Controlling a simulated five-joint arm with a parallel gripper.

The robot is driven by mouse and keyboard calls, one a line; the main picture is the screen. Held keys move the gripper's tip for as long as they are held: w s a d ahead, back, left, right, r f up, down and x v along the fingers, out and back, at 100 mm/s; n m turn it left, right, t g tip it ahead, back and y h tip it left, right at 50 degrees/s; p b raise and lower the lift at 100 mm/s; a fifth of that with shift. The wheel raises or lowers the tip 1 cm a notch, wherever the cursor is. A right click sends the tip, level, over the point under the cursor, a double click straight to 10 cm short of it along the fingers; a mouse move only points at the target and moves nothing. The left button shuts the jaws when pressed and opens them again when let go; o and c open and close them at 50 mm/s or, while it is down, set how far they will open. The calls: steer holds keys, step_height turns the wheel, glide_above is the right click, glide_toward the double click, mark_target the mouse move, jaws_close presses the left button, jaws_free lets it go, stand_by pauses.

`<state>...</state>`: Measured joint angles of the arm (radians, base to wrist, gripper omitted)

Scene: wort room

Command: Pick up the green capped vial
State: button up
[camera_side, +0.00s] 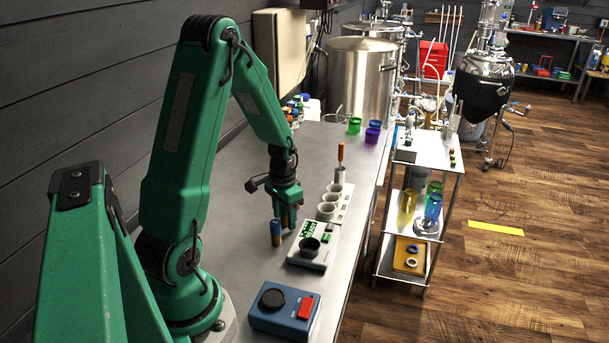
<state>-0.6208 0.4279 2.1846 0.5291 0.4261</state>
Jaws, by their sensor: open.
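My gripper (287,220) is green and points down over the metal bench, its jaws open. I cannot make out a clearly green capped vial near the gripper. A tiny dark item with some green (452,158) stands on the cart's top shelf at the right, too small to identify.
A white device (306,260) with a black round top stands right of the gripper. A blue device (285,308) is in front. A white holder with round openings (328,212) and an orange-handled tool (340,155) are behind. Green and purple cups (373,133) stand at the bench's far end.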

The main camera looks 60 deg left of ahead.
steer(key=shift+c, duration=0.2)
steer(key=c, duration=1)
steer(key=shift+r, duration=0.2)
steer(key=shift+r, duration=0.9)
step_height(320, 180, up, 2)
steer(key=shift+r, duration=0.15)
steer(key=d+r, duration=0.2)
steer(key=d, duration=0.2)
steer(key=d+r, duration=0.2)
steer(key=d, duration=0.1)
steer(key=w+d+r, duration=0.1)
steer(key=d+r, duration=0.1)
steer(key=d, duration=0.2)
steer(key=shift+d+r, duration=0.3)
steer(key=shift+d, duration=0.05)
